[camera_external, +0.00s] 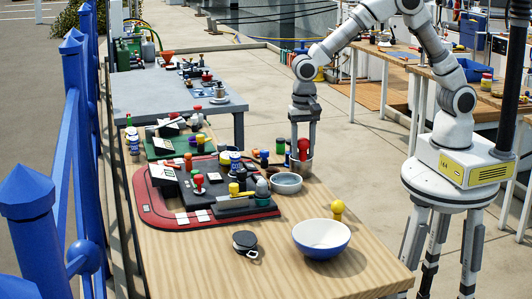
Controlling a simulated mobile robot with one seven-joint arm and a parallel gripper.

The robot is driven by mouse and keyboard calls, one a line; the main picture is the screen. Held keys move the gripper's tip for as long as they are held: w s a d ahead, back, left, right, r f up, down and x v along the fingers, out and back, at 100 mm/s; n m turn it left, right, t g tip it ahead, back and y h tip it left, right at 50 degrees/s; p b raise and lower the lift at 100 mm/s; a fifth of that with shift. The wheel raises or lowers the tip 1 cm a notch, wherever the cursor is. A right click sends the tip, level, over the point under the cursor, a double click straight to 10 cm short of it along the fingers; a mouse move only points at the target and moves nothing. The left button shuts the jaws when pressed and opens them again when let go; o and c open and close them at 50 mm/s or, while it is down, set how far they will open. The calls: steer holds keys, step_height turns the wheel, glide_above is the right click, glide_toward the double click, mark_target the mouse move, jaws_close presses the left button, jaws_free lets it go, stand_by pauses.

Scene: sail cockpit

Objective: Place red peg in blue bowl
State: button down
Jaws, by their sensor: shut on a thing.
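The red peg (303,147) has a rounded top and sits between the fingers of my gripper (303,155), which is shut on it. The peg's lower end is at or in a small brownish cup (302,169) near the table's right edge; I cannot tell how deep it sits or whether it touches. The blue bowl (321,244), blue outside and white inside, stands nearer the camera at the table's front right. Its visible inside looks empty. The gripper is well behind the bowl.
A yellow peg (338,210) stands just behind the bowl. A small grey bowl (286,184) is left of the cup. A red-edged black board (160,215) with several pieces fills the table's left. A dark round object (245,241) lies in front.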

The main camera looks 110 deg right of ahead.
steer(key=w+a+r+n+p, duration=0.2)
steer(key=w+a+p, duration=0.1)
steer(key=a, duration=0.5)
steer(key=w+a+r+n+p, duration=0.1)
steer(key=w+a+n+p, duration=0.25)
steer(key=a, duration=0.35)
steer(key=n+p, duration=0.3)
glide_toward(322, 225)
steer(key=w+a+r, duration=0.3)
steer(key=a+r, duration=0.1)
steer(key=a, duration=0.2)
steer(key=shift+s+d+f+b, duration=0.1)
steer(key=shift+f+b, duration=1.35)
steer(key=shift+f, duration=1.2)
steer(key=shift+s+d+f+b, duration=0.1)
steer(key=shift+f+b, duration=1.35)
steer(key=shift+f, duration=1.2)
steer(key=shift+c, duration=1.6)
jaws_free()
step_height(322, 225, up, 7)
steer(key=p, duration=0.3)
